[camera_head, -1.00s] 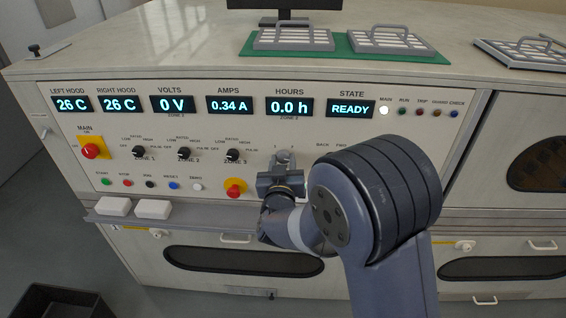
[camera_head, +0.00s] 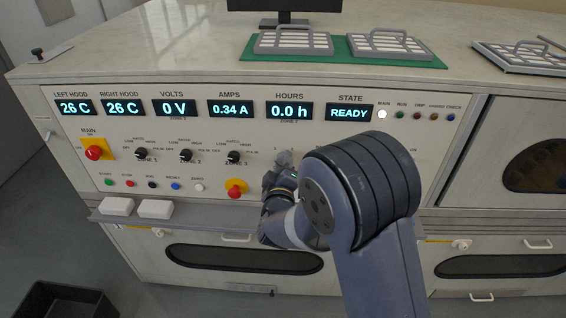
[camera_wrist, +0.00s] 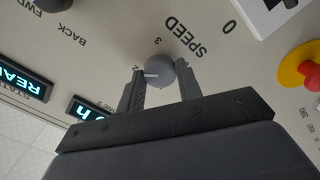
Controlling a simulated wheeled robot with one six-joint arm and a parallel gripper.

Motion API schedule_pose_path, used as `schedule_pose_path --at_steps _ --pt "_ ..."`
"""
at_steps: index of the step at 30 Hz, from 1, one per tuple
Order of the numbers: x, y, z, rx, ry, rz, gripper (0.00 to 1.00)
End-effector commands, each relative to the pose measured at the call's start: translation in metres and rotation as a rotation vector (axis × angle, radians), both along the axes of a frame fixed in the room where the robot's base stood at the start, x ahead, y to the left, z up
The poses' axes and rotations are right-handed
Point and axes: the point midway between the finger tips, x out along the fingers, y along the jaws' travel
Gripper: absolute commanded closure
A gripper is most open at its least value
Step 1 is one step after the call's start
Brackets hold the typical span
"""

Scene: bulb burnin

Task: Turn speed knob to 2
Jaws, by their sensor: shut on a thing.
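My gripper (camera_wrist: 161,76) is shut on the knob, with one finger on each side. In the head view my gripper (camera_head: 281,170) is against the panel right of the red emergency button, and my arm hides the knob there.
The red and yellow emergency button (camera_head: 236,188) is close to the left of my gripper. The state display (camera_head: 349,113) reads READY. A narrow shelf (camera_head: 190,219) with two white blocks juts out below the panel. Another dark knob (camera_wrist: 55,4) shows at the wrist view's top left.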

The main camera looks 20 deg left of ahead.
Motion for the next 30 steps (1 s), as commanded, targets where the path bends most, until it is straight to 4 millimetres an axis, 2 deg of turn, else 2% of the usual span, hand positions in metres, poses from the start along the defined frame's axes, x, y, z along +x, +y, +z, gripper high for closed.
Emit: schedule_pose_path --at_steps 9,24,25,30 --pt "-0.0002 0.0004 0.0000 -0.102 -0.024 0.001 0.89" --pt "-0.0002 0.0005 -0.0004 -0.119 -0.028 0.001 0.89" --pt "-0.0002 0.0005 -0.0004 -0.119 -0.028 0.001 0.65" --pt "-0.0002 0.0004 -0.0003 -0.118 -0.027 0.001 0.51"
